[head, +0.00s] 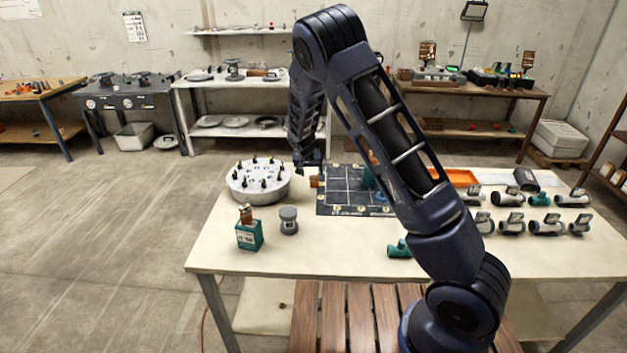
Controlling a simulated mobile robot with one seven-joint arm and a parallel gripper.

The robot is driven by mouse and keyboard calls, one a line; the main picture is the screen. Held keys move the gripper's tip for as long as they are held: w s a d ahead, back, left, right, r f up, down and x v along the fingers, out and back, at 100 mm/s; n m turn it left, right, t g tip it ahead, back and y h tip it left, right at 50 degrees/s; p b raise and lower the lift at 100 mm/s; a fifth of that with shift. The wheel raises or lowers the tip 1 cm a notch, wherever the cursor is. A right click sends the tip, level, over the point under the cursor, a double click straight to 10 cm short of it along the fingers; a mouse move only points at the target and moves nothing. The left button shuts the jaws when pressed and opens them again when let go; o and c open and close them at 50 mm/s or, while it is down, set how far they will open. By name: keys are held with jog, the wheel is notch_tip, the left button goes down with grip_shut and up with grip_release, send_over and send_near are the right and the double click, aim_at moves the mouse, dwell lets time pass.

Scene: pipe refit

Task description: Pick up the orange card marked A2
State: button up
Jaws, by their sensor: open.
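My gripper (307,172) is low over the far side of the near table, between the round white drum and the dark gridded board. It is small and dark in this view, with its jaws open. A small orange-brown piece (315,182) sits just below and right of it, by the board's left edge. It may be the orange card, but no A2 mark is legible. I cannot tell whether the jaws touch it. My arm hides part of the board and the table's middle.
The white drum (258,188) with upright black pegs stands left of my gripper. A teal box (249,235) and a grey cylinder (288,222) stand in front. The gridded board (340,207) lies right. Several pipe fittings (511,223) and an orange tray (462,177) are farther right.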

aim_at(313, 177)
jog(key=shift+x, duration=3.45)
jog(key=shift+a, duration=0.15)
jog(key=shift+c, duration=0.2)
jog(key=c, duration=1)
